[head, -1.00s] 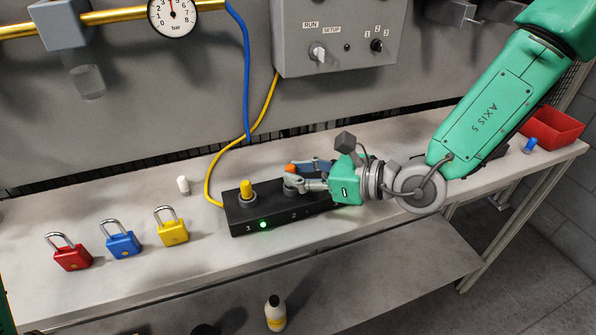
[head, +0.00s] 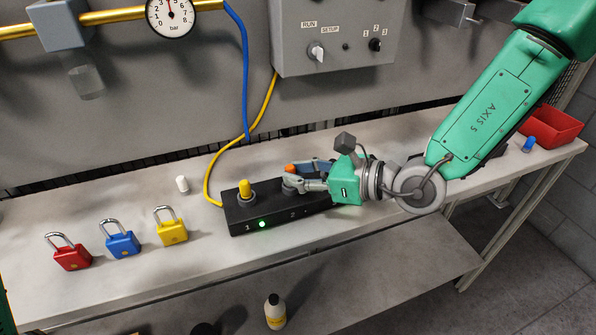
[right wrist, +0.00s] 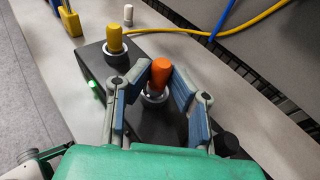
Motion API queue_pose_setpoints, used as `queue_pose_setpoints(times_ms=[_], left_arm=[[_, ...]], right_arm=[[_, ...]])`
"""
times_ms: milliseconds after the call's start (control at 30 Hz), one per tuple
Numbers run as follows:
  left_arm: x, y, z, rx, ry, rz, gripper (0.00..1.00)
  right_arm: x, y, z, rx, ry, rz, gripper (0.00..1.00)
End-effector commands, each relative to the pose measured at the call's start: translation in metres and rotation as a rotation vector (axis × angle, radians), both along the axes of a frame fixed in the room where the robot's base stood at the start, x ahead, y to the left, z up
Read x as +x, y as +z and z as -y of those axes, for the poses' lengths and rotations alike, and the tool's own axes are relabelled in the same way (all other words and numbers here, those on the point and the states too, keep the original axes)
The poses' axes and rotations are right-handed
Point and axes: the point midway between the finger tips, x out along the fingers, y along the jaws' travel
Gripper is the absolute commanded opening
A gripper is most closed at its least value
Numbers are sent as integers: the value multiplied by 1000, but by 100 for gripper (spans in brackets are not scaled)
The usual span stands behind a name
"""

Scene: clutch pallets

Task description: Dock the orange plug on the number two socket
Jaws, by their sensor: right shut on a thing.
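The orange plug (head: 289,168) stands upright at the number two socket of the black socket block (head: 268,224). The right wrist view shows the orange plug (right wrist: 159,76) between the two blue-padded fingers of my right gripper (right wrist: 157,88), which is shut on it. A pale socket ring (right wrist: 153,98) shows at the plug's foot; I cannot tell whether the plug is fully seated. In the head view my right gripper (head: 306,180) reaches in from the right and partly hides the socket. My left gripper is not in view.
A yellow plug (head: 245,188) stands in socket one, with a green light (head: 262,224) lit below it. Red (head: 72,257), blue (head: 123,244) and yellow (head: 172,231) padlocks and a white plug (head: 182,184) stand to the left. A red bin (head: 552,128) is far right.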

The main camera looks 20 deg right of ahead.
Motion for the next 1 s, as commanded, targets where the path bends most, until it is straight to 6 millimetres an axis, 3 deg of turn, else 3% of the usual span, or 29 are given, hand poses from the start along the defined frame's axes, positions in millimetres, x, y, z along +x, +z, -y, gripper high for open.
queue_pose_setpoints(times_ms=[667, 700, 733, 1000], left_arm=[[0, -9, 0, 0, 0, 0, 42], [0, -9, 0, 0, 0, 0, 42], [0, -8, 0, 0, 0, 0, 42], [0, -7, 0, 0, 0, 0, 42]], right_arm=[[0, -11, 0, 0, 0, 0, 0], [0, -12, 0, 0, 0, 0, 20], [0, -11, 0, -1, 0, 1, 26], [-1, -11, 1, 0, 0, 0, 26]])
